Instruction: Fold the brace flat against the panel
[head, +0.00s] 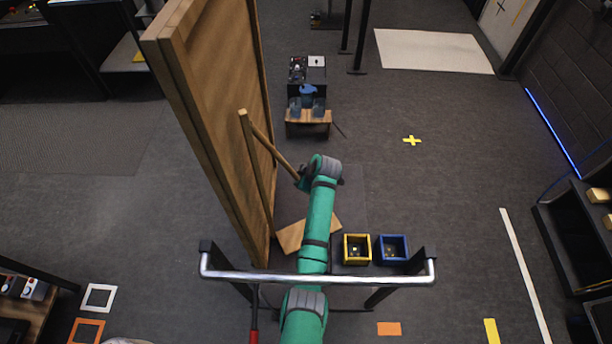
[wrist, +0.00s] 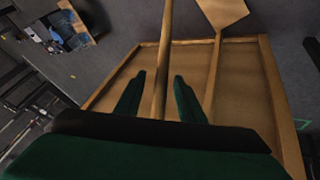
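The large wooden panel (head: 215,110) stands upright, left of centre in the head view. Its framed face also shows in the wrist view (wrist: 240,85). The brace (head: 273,149), a thin wooden bar, slants out from the panel toward my gripper (head: 304,180). In the wrist view the brace (wrist: 165,45) runs between the two green fingers of my gripper (wrist: 157,76). The fingers are open, with a gap on each side of the bar. In the head view my wrist hides the brace's outer end and the fingers' contact.
A flat wooden board (head: 291,237) lies at the panel's foot. A yellow bin (head: 346,250) and a blue bin (head: 404,250) stand right of my arm. A small wooden stand (head: 308,118) with blue cups is behind. Open floor lies to the right.

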